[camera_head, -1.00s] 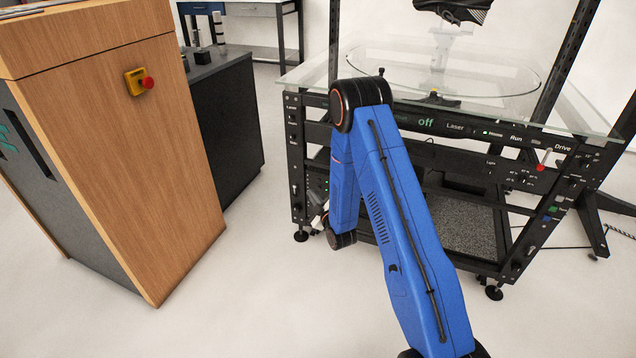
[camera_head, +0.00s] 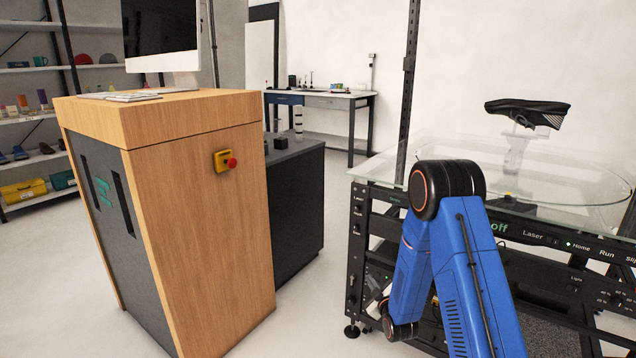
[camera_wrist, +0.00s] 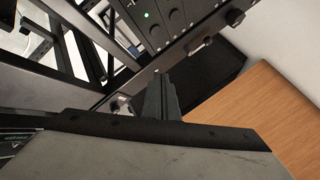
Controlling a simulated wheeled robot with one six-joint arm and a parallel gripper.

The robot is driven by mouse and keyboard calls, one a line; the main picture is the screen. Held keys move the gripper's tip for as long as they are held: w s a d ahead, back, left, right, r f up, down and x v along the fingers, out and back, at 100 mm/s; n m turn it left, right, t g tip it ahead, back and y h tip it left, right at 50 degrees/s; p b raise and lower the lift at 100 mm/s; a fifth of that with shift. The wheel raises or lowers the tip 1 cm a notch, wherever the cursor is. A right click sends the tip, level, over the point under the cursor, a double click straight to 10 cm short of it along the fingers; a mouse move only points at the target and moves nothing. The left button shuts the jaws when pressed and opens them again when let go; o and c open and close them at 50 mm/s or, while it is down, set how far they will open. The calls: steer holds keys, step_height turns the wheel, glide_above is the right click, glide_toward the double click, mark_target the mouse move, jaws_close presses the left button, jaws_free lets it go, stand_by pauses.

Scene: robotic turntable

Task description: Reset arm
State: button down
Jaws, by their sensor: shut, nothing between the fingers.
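My blue arm (camera_head: 450,260) is folded, with its elbow joint raised in front of the turntable rig (camera_head: 355,235). In the wrist view my gripper (camera_wrist: 162,88) shows as dark fingers held together, with nothing between them. In the head view the gripper is mostly hidden behind my own arm links. The rig's dark frame and control panel (camera_wrist: 175,22) fill the top of the wrist view, close beyond the fingers. I cannot tell the exact gap between them.
A wooden cabinet (camera_head: 205,250) with a red emergency button (camera_head: 226,161) stands at the left, with a black cabinet (camera_head: 296,205) behind it. A dark shoe (camera_head: 528,112) sits on a stand above the glass top (camera_head: 400,160). Pale floor lies between cabinet and rig.

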steer(key=s+d+r+m+g+h, duration=0.1)
steer(key=s+d+r+m+g, duration=0.15)
steer(key=s+r, duration=0.7)
steer(key=s+d+r+m+g+h, duration=0.1)
steer(key=s+d+r+m+g, duration=0.15)
steer(key=s+r, duration=0.75)
steer(key=s+r+m+g, duration=0.2)
steer(key=s+r, duration=0.1)
steer(key=s, duration=0.8)
steer(key=s+d+r+m+g, duration=0.1)
steer(key=s+r+m+g, duration=0.1)
steer(key=s, duration=1)
steer(key=s+d+r+m+g, duration=0.1)
steer(key=s+r, duration=0.3)
steer(key=s, duration=0.7)
steer(key=shift+s+r+m+g+h, duration=0.2)
steer(key=shift+r+m+g+h, duration=0.15)
steer(key=shift+g, duration=0.25)
